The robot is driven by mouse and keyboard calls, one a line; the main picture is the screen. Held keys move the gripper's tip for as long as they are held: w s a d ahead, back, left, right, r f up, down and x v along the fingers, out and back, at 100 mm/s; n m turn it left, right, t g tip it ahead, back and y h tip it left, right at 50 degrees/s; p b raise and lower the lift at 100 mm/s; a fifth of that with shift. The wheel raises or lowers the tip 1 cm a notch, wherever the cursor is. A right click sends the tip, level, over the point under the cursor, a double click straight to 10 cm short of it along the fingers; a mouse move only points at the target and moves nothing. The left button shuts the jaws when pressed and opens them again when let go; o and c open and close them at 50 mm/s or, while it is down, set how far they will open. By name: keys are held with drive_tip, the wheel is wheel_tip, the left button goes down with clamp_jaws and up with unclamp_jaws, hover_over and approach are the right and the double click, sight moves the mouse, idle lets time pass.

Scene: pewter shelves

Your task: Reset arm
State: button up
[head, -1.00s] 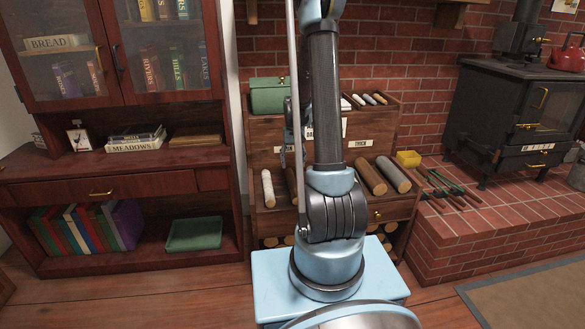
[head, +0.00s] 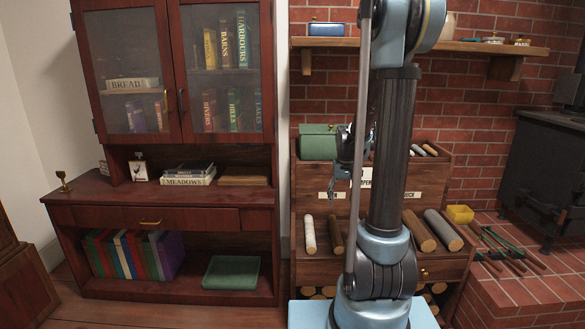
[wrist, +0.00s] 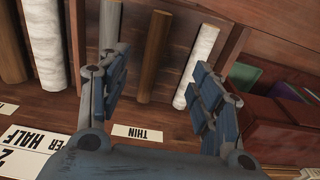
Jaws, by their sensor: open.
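My gripper (wrist: 158,95) is open in the wrist view, its two fingers spread wide with nothing between the tips. Behind the fingers is the wooden log rack, with a dark brown log (wrist: 155,50) and a white log (wrist: 199,65) standing out in its lower tray. A card reading THIN (wrist: 138,132) is just below the gap between the fingers. In the head view my gripper (head: 340,185) is small and partly hidden behind my own arm, in front of the log rack (head: 310,262). I cannot judge its exact distance from the rack.
A dark red bookcase (head: 190,218) with glass doors stands to the left. It holds books and a green tray (head: 232,272). A wooden shelf (head: 470,47) is on the brick wall above. A black stove (head: 545,165) and brick hearth (head: 525,285) are at the right.

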drive_tip(key=s+r, duration=0.5)
drive_tip(key=s, duration=0.9)
drive_tip(key=s+f+t, duration=0.1)
drive_tip(key=s+f, duration=0.2)
drive_tip(key=s, duration=1.1)
drive_tip(key=shift+a+f+t, duration=0.15)
drive_tip(key=shift+f+t, duration=0.15)
drive_tip(key=shift+f, duration=0.05)
drive_tip(key=shift+c, duration=0.3)
drive_tip(key=c, duration=0.5)
drive_tip(key=shift+c, duration=0.3)
